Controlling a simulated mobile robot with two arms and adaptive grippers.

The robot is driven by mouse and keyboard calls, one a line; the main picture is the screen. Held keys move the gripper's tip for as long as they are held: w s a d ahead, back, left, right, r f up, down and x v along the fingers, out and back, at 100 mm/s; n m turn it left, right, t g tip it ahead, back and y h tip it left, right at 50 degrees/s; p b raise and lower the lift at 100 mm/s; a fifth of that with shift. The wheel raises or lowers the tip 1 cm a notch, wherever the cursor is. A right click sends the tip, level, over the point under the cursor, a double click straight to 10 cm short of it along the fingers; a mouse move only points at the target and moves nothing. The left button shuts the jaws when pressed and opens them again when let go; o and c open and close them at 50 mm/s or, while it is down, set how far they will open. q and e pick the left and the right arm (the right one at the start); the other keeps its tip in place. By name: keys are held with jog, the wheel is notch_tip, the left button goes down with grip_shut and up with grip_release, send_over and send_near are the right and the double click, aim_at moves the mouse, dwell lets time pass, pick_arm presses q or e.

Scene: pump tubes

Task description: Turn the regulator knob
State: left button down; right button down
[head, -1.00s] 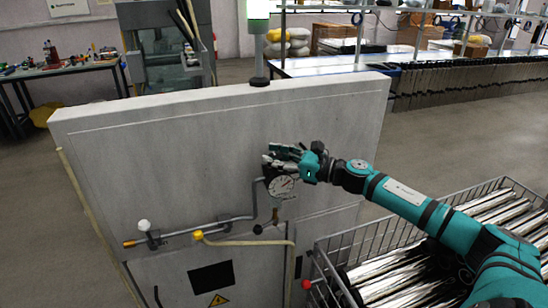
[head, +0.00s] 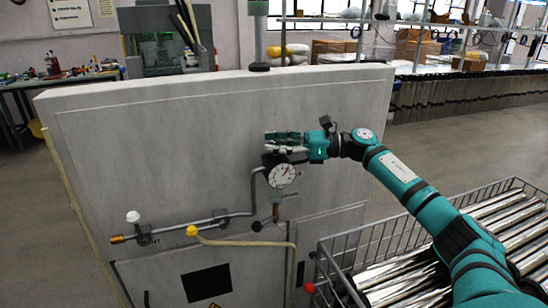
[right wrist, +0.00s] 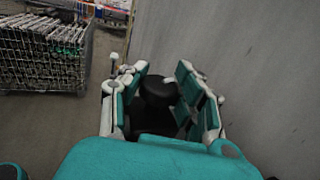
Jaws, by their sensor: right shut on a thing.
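The regulator's round white gauge (head: 282,176) is on the front of the grey panel (head: 160,140), joined to a grey pipe. My right gripper (head: 274,142) is just above the gauge, its fingers pointing left along the panel. In the right wrist view the black round knob (right wrist: 158,91) lies between the two fingers of my right gripper (right wrist: 160,88), which are shut on it. In the head view the knob is mostly hidden by the fingers. My left gripper is out of view.
A wire basket of metal tubes (head: 331,256) stands at the right, below my right arm. A yellow knob (head: 192,231), a white knob (head: 133,216) and a red knob (head: 310,288) are lower down. Above the gripper, the panel face is bare.

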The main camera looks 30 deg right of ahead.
jog(key=shift+d+n+g+y+b, duration=0.1)
jog(key=shift+n+g+y+b, duration=0.3)
jog(key=shift+n+g+b, duration=0.15)
jog(key=shift+g, duration=0.25)
jog(key=c, duration=1.4)
grip_release()
jog(key=o, duration=0.5)
jog(key=shift+s+d, duration=0.1)
jog(key=shift+d, duration=0.05)
jog(key=v, duration=1.2)
